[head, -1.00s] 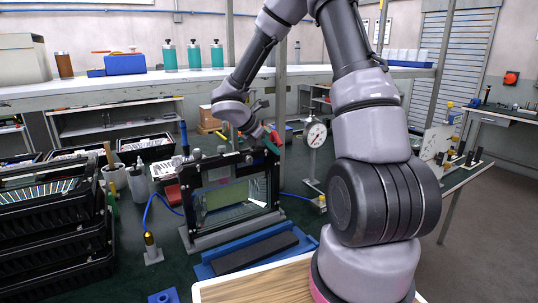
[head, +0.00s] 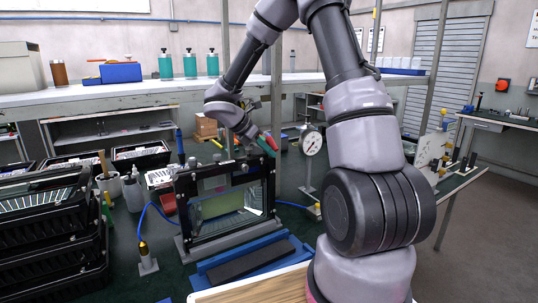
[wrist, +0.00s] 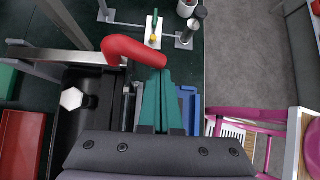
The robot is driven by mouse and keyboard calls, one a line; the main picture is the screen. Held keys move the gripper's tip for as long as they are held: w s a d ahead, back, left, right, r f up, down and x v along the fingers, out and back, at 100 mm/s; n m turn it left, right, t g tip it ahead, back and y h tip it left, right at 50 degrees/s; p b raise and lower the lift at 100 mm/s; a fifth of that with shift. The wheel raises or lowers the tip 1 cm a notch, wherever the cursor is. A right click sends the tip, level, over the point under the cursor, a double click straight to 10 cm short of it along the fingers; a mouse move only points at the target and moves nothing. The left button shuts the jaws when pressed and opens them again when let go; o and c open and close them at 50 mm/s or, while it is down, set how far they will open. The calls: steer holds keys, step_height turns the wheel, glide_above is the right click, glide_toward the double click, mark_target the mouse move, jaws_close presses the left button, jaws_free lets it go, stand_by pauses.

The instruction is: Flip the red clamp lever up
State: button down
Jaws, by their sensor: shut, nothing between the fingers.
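The red clamp lever (wrist: 128,48) shows in the wrist view as a bent red handle, its free end pointing right. My gripper (wrist: 161,75) has teal fingers pressed together, empty, with their tips right at the lever's free end. I cannot tell whether they touch it. In the head view my gripper (head: 264,144) is at the top right corner of the upright black fixture frame (head: 183,205). A small patch of red shows there beside the fingers, and most of the lever is hidden. A floodlight housing with a pale window (head: 222,204) stands in the frame.
A dial gauge (head: 310,143) stands close to the right of my gripper. A blue tray (head: 218,267) lies in front of the fixture. Black stacked housings (head: 50,235) fill the left. A blue cable (head: 150,207) runs across the dark green bench.

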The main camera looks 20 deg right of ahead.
steer(key=w+a+r+n+g+h, duration=0.1)
steer(key=w+a+r+g, duration=0.1)
steer(key=w+r, duration=0.9)
steer(key=shift+w+r+n+g, duration=0.4)
steer(key=shift+r+g, duration=0.4)
steer(key=shift+r, duration=1.15)
steer(key=shift+a, duration=0.1)
steer(key=shift+s, duration=0.1)
steer(key=s+a+f, duration=0.1)
steer(key=s+f, duration=0.1)
steer(key=s, duration=0.2)
steer(key=w+a+r, duration=0.3)
steer(key=w+a, duration=0.2)
steer(key=a, duration=0.3)
steer(key=shift+w+r, duration=0.35)
